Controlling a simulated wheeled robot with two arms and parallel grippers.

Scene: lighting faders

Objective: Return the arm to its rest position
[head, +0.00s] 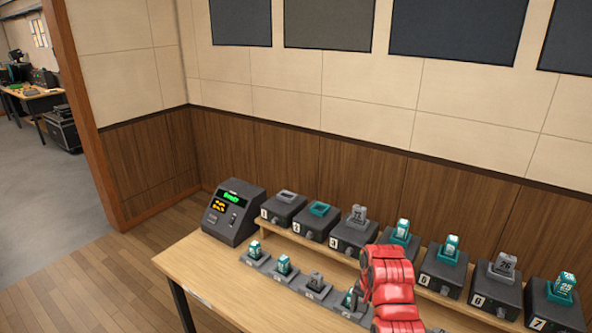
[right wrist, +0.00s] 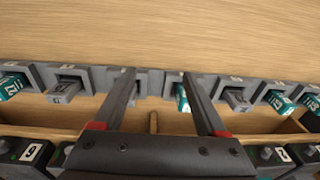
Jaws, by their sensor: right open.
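My right arm (head: 390,285) is red and reaches over the table from the bottom right of the head view, hiding part of the front row. My right gripper (right wrist: 157,76) shows in the right wrist view with its two dark fingers apart. Nothing is gripped between them. A teal numbered piece (right wrist: 181,97) sits in a grey holder close to the right-hand finger; whether they touch I cannot tell. A grey holder by the left-hand finger is partly hidden. My left gripper is not in view.
A wooden table (head: 205,262) carries a control box (head: 233,212) with a green display. Numbered dark units, such as unit 7 (head: 551,312), stand on a raised shelf, several holding teal or grey pieces. Grey holders line the front. The floor (head: 90,275) at left is clear.

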